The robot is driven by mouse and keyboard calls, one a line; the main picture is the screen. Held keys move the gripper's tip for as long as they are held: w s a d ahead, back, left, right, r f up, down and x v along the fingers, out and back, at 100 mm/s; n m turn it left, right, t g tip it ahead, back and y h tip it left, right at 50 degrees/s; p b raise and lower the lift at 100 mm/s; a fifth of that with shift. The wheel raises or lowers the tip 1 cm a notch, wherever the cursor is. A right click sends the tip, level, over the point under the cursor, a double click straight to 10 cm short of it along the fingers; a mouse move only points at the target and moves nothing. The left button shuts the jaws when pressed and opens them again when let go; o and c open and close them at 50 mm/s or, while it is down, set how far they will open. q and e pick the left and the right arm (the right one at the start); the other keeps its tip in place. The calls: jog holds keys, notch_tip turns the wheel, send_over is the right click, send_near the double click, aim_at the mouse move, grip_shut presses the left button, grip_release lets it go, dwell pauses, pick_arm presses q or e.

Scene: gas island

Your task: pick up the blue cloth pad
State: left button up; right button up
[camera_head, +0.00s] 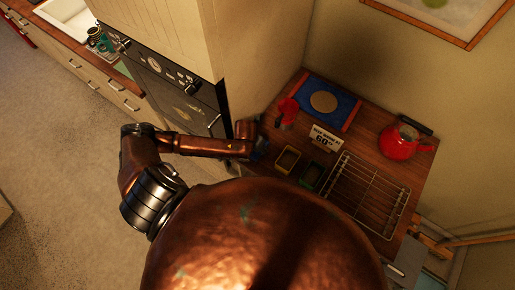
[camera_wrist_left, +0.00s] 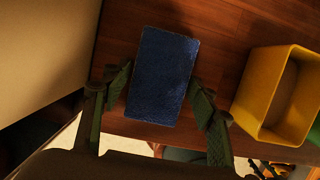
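The blue cloth pad (camera_wrist_left: 162,76) is a dark blue rectangle over the wooden table top in the left wrist view. My left gripper (camera_wrist_left: 162,72) is open, with one finger along each long side of the pad and its tips close to the edges. I cannot tell whether the fingertips touch it. In the head view my left gripper (camera_head: 258,148) is at the table's left edge, beside the small boxes, and mostly hides the pad there. My right gripper is not in view.
A yellow box (camera_wrist_left: 276,94) stands close right of the pad. A green box (camera_head: 312,175), a wire rack (camera_head: 366,193), a red kettle (camera_head: 398,145), a price sign (camera_head: 325,138), a red object (camera_head: 287,112) and a blue mat (camera_head: 345,111) crowd the table. A cabinet wall borders the left.

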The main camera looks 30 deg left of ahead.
pick_arm(q)
jog(key=c, duration=0.8)
jog(key=shift+o, duration=0.2)
jog(key=shift+r, duration=0.15)
notch_tip(320, 180, up, 10)
jog(key=b, duration=0.1)
jog(key=o, duration=0.5)
jog(key=shift+b, duration=0.3)
jog(key=c, duration=0.4)
